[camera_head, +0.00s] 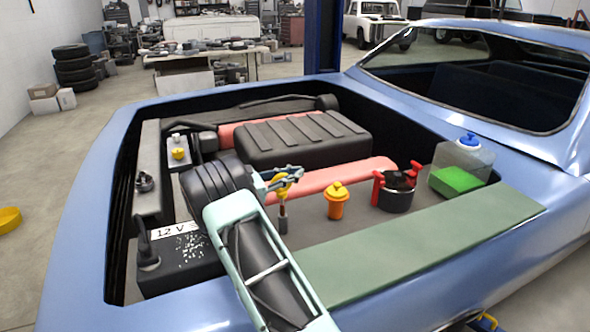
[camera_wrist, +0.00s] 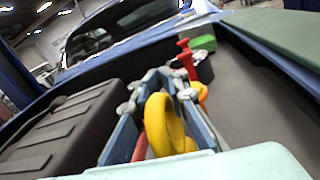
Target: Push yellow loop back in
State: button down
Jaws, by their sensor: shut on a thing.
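The yellow loop (camera_head: 283,188) is between the fingers of my gripper (camera_head: 287,177), above the engine bay floor. My gripper is shut on it. In the wrist view the yellow loop (camera_wrist: 160,122) fills the space between the two blue-grey fingers (camera_wrist: 165,100), its ring facing the camera. Below the loop in the head view a short, dark upright piece (camera_head: 283,217) shows. I cannot tell whether it is a tube or part of the loop's stick, or how deep the loop sits.
A black ribbed engine cover (camera_head: 300,140) lies behind. The 12 V battery (camera_head: 180,262) is front left.

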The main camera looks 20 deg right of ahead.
aim_at(286, 187)
notch_tip(286, 187, down, 4)
jog(key=shift+w+a+f+b, duration=0.1)
jog(key=shift+w+b, duration=0.05)
jog(key=shift+b, duration=0.55)
jog(key=c, duration=1.9)
grip_release()
jog(key=shift+c, duration=0.2)
jog(key=s+a, duration=0.1)
jog(key=a, duration=1.1)
jog(key=shift+s, duration=0.3)
